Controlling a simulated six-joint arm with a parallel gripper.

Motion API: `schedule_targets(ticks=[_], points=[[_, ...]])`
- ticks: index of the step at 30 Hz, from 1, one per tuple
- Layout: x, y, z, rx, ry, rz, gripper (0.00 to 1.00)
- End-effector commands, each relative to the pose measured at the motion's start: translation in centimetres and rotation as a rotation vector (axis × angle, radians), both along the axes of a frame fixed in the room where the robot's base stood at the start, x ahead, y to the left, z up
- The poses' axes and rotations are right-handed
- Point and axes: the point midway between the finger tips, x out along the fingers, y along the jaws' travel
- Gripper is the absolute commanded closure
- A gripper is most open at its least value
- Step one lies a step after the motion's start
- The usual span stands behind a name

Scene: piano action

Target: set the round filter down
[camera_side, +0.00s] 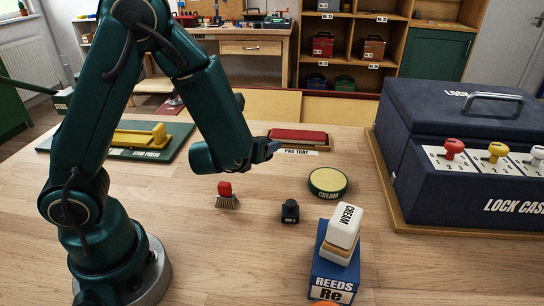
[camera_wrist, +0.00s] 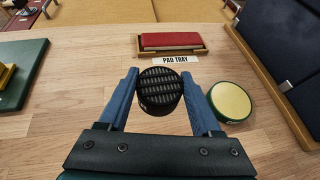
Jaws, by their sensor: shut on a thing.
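The round filter (camera_wrist: 160,86) is a short black cylinder with a slotted grille on its top. In the wrist view it sits between the two blue fingers of my gripper (camera_wrist: 162,95), which is shut on it. The wrist view does not make plain whether the filter touches the table. In the side view my gripper (camera_side: 272,150) hangs above the wooden table, in front of the pad tray, and the filter cannot be made out there.
The pad tray (camera_side: 298,139) with its red pad lies behind my gripper. A round cream tin (camera_side: 327,182) is to the right. A red-handled brush (camera_side: 225,195), a small black item (camera_side: 290,211) and the blue reeds box (camera_side: 333,278) stand nearer. The lock case (camera_side: 470,160) fills the right.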

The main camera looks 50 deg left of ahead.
Motion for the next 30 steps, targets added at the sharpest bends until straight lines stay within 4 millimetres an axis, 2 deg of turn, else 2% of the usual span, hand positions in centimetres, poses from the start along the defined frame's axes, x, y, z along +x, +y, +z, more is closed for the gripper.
schedule_targets(ticks=[3, 6, 12, 22, 30], points=[[0.2, -1.5, 0.0, 0.001, -0.001, -0.045, 0.89], [0.3, -1.8, -0.6, 0.003, 0.003, -0.055, 0.89], [0.2, -1.8, -2.9, 0.004, 0.007, -0.056, 0.89], [0.3, -1.8, -4.8, 0.003, 0.002, -0.053, 0.89], [0.3, -1.8, -7.4, 0.003, 0.002, -0.053, 0.89]])
